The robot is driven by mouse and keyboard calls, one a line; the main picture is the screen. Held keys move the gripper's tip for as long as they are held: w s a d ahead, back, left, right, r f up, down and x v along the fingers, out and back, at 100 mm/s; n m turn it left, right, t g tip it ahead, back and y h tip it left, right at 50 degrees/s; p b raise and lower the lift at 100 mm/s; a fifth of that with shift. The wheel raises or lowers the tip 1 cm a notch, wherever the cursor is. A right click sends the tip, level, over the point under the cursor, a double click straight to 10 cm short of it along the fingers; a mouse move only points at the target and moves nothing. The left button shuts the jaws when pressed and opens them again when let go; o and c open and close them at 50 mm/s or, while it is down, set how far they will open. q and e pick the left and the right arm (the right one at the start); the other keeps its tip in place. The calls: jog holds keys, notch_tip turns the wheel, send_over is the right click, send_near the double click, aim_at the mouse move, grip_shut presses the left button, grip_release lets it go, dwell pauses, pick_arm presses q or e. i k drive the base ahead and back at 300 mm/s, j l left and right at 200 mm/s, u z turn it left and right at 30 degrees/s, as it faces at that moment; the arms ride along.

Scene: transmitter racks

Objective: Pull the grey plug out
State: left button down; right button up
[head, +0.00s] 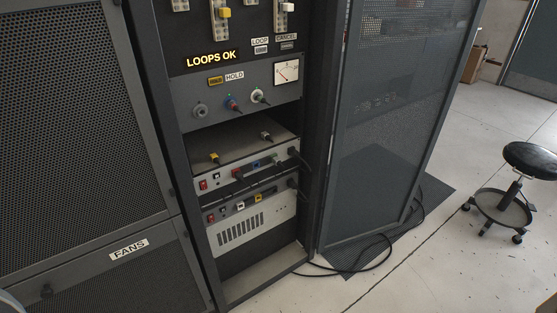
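A small grey plug-like piece (266,136) shows at the back right of the upper rack unit's top, with a yellow one (214,158) at the left. On the dark panel above, a grey round fitting (200,111) sits left of a blue-and-red one (232,102) and a pale one (258,97). I cannot tell for sure which grey piece is the grey plug. The upper unit (245,172) has red, blue and green pieces on its front. Neither of my grippers is in view.
The open rack stands between a mesh cabinet marked FANS (128,250) and a mesh door (385,120) at right. A black cable (350,270) lies on the floor. A black stool (530,160) stands far right.

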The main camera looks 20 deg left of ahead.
aim_at(276, 160)
jog(key=i+l+u, duration=0.2)
jog(key=i, duration=0.15)
jog(key=i+u, duration=0.25)
jog(key=i, duration=0.15)
jog(key=i+l+u, duration=0.15)
jog(key=l, duration=0.15)
jog(key=i+l+u, duration=0.1)
jog(key=l, duration=0.25)
jog(key=i+l+u, duration=0.3)
jog(key=l, duration=0.35)
jog(key=l+u, duration=0.1)
jog(key=l, duration=0.3)
jog(key=i, duration=0.05)
